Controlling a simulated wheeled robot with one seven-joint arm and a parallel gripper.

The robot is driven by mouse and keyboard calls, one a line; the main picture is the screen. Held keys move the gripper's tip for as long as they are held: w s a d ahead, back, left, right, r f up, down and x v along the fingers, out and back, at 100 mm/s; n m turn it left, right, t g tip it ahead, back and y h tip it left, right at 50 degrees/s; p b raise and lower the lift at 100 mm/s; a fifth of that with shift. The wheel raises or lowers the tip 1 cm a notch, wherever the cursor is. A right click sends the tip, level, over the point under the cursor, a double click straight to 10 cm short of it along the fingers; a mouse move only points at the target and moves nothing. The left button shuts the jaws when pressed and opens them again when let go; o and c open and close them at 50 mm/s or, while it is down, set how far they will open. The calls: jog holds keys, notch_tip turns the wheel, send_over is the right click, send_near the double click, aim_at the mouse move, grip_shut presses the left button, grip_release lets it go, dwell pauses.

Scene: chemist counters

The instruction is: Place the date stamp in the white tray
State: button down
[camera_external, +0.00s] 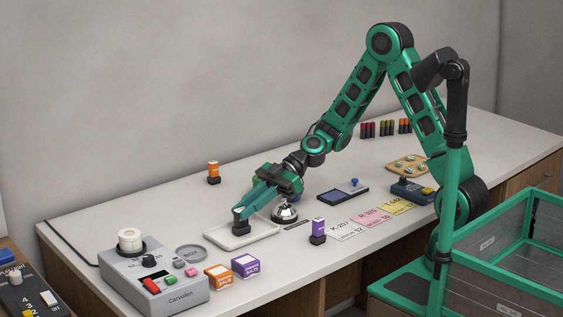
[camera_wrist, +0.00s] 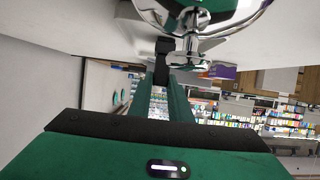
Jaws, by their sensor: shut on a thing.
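My gripper (camera_external: 241,217) points down over the white tray (camera_external: 262,236) and is shut on a small black thing (camera_external: 240,229), seemingly the date stamp. Most of its upper part is hidden between the fingers. Its lower end is at the left half of the tray; I cannot tell whether it touches the tray floor. In the wrist view, my gripper (camera_wrist: 166,62) shows its green fingers closing toward a dark piece at the tips.
A chrome bell (camera_external: 285,212) stands close at the tray's right. A purple-topped stamp (camera_external: 318,230) stands right of it, an orange-topped one (camera_external: 214,172) behind. A grey label machine (camera_external: 155,280) and orange (camera_external: 218,277) and purple (camera_external: 245,266) boxes are in front.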

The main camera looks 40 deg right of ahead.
jog(key=c, duration=1.6)
grip_release()
jog(key=shift+f, duration=0.1)
jog(key=shift+c, duration=0.2)
jog(key=v, duration=1.2)
